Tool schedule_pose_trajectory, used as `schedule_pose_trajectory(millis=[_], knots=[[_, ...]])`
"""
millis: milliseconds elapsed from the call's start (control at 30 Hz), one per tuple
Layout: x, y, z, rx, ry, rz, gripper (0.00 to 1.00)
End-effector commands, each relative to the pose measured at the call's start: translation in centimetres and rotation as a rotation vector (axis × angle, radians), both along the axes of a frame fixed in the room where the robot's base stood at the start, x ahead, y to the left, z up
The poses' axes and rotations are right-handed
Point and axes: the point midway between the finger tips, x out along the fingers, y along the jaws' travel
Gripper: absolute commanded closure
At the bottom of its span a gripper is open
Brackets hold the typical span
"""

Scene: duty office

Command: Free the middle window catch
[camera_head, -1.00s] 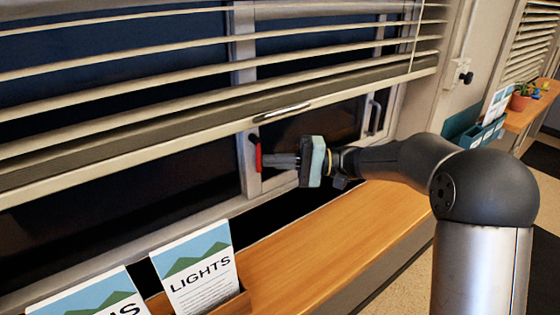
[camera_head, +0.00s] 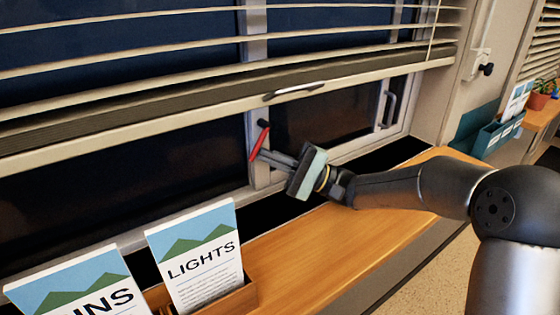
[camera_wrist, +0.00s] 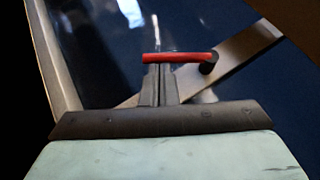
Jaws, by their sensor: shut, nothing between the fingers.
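The middle window catch is a red lever (camera_head: 259,145) on a black pivot (camera_head: 264,123), on the upright frame post between two panes. The lever slants, its lower end swung to the left of the pivot. My gripper (camera_head: 262,154) is shut and empty, tilted, its fingertips against or very close to the lever's lower part. In the wrist view the lever (camera_wrist: 185,57) lies across the tips of my closed gripper (camera_wrist: 160,68); I cannot tell whether they touch.
A raised blind with a bottom rail (camera_head: 200,105) hangs just above the catch. The wooden sill (camera_head: 310,250) runs below, with a holder of leaflets (camera_head: 195,258) at the left. Another window handle (camera_head: 386,108) is to the right. A teal leaflet box (camera_head: 495,135) stands further right.

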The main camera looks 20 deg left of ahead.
Motion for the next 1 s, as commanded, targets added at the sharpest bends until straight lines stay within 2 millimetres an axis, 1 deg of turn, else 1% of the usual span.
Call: schedule_pose_trajectory(millis=[133,500,1000], knots=[[-0.8,0.5,-0.1,-0.001,-0.002,0.000,1.00],[-2.4,1.6,0.6,-0.002,-0.003,0.001,1.00],[-3.1,2.2,1.2,-0.001,-0.003,0.000,1.00]])
